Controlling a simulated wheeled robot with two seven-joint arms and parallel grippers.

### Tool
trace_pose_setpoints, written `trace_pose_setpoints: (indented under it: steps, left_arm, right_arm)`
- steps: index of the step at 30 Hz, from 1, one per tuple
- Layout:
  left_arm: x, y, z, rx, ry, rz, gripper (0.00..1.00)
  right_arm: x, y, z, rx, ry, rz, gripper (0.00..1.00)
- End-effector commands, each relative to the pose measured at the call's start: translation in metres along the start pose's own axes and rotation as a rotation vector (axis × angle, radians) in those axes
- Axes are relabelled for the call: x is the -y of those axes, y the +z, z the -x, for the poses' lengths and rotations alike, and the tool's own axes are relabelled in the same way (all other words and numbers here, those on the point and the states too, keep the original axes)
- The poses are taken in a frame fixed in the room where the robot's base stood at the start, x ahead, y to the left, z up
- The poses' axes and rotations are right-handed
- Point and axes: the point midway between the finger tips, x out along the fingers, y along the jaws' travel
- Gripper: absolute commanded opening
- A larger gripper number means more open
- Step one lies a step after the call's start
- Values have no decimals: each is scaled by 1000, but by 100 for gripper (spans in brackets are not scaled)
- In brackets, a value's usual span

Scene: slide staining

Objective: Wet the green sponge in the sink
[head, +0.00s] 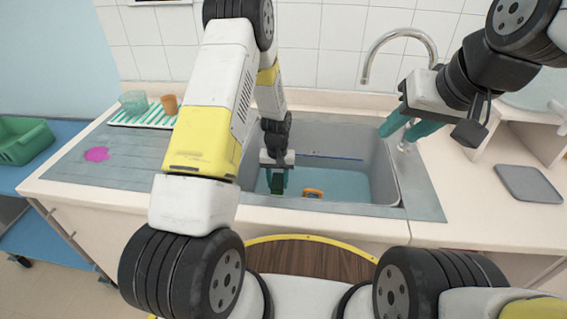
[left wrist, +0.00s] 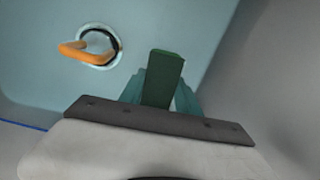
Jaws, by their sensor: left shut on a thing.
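My left gripper (head: 277,182) is down inside the sink (head: 381,165), pointing at its floor. It is shut on the green sponge (head: 276,187), a dark green block. In the left wrist view the sponge (left wrist: 163,78) sticks out between the teal fingertips, above the bluish basin floor. I cannot tell whether water stands in the basin or whether the sponge touches the floor. The curved metal faucet (head: 408,34) rises behind the sink, with no stream visible from its spout. My right gripper (head: 407,130) has its teal fingers spread, close to the small tap fitting (head: 405,147) at the sink's right corner.
An orange piece (left wrist: 85,49) lies over the drain (left wrist: 100,45), left of the sponge. A striped mat (head: 142,118) with cups and a pink stain (head: 97,154) are left of the sink. A green bin (head: 24,140) stands far left. A grey tray (head: 528,184) lies right.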

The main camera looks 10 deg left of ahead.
Motion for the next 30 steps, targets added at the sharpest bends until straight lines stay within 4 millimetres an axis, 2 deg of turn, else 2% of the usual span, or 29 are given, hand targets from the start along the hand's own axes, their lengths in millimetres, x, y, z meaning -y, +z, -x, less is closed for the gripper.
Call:
trace_pose_setpoints:
  steps: [8, 30]
  left_arm:
    - [0, 0, 2, 0, 0, 0, 7]
    - [0, 0, 61, -1, 0, 0, 6]
  right_arm:
    - [0, 0, 0, 0, 0, 0, 36]
    - [0, 0, 0, 0, 0, 0, 36]
